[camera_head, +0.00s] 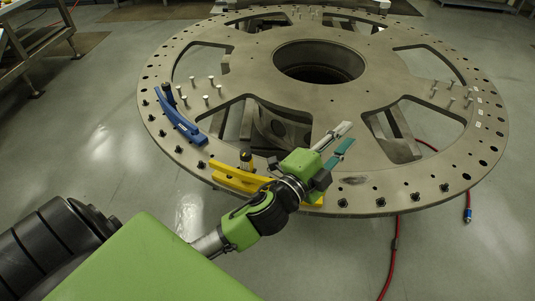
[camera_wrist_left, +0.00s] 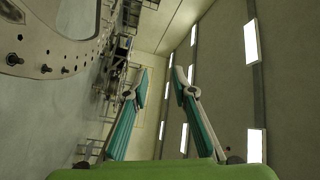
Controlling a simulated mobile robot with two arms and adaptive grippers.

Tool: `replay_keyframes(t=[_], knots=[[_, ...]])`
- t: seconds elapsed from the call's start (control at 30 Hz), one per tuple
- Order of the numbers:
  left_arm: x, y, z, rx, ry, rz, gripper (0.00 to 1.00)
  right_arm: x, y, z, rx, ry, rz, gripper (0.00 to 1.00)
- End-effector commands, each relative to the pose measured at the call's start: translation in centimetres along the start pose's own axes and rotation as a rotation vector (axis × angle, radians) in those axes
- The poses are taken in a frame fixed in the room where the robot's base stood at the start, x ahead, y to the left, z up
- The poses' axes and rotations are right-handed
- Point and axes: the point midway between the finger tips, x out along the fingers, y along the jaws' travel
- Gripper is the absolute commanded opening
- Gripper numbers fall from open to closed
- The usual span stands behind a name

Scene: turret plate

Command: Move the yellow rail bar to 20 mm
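The yellow rail bar (camera_head: 236,180) lies along the near rim of the turret plate (camera_head: 380,185) in the head view. My left arm and gripper hide part of it; a bit of yellow shows again to the right of my wrist. My left gripper (camera_head: 340,141) is above the plate's near rim, past the bar, pointing away to the upper right. Its fingers are apart with nothing between them. In the left wrist view the fingers (camera_wrist_left: 157,85) are also open and empty, and the bar is not in sight there. My right gripper is not in view.
A blue rail bar (camera_head: 180,120) lies on the plate's left rim. Dark bolts stand along the rim, and pale pins (camera_head: 210,90) stand in groups. The plate has large cutouts and a central hole (camera_head: 318,62). A red cable (camera_head: 393,250) hangs below right. A metal frame (camera_head: 35,45) stands upper left.

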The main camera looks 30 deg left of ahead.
Motion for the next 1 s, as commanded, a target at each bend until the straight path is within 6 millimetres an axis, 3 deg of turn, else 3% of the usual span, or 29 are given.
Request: replay_keyframes(t=[0.03,0.17,0.3,0.43,0.57,0.67,0.7,0.8,0.9,1.0], knots=[[1.1,-2.0,-3.1,0.127,0.121,-0.06,0.24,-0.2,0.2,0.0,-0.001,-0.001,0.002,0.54],[1.5,-3.4,-10.6,0.467,0.435,-0.18,0.24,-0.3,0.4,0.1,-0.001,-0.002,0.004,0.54],[0.1,-0.5,-15.8,0.844,0.762,-0.245,0.24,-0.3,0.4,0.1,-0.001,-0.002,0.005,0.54],[-1.8,4.6,-16.3,1.194,1.058,-0.233,0.24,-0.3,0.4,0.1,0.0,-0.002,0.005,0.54],[-3.4,9.8,-11.9,1.527,1.342,-0.133,0.24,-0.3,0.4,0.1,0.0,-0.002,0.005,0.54],[-4.2,12.5,-5.6,1.756,1.551,0.016,0.24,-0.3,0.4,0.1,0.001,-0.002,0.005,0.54],[-4.5,12.9,-2.5,1.838,1.629,0.095,0.24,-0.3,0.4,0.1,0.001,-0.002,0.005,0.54],[-5.3,12.7,5.0,1.984,1.797,0.315,0.24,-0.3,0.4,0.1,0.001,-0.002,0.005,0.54],[-6.2,10.9,11.6,2.065,1.918,0.54,0.24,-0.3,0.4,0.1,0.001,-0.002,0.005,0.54],[-7.2,8.7,16.3,2.094,1.999,0.731,0.24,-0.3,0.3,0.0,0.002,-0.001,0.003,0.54]])
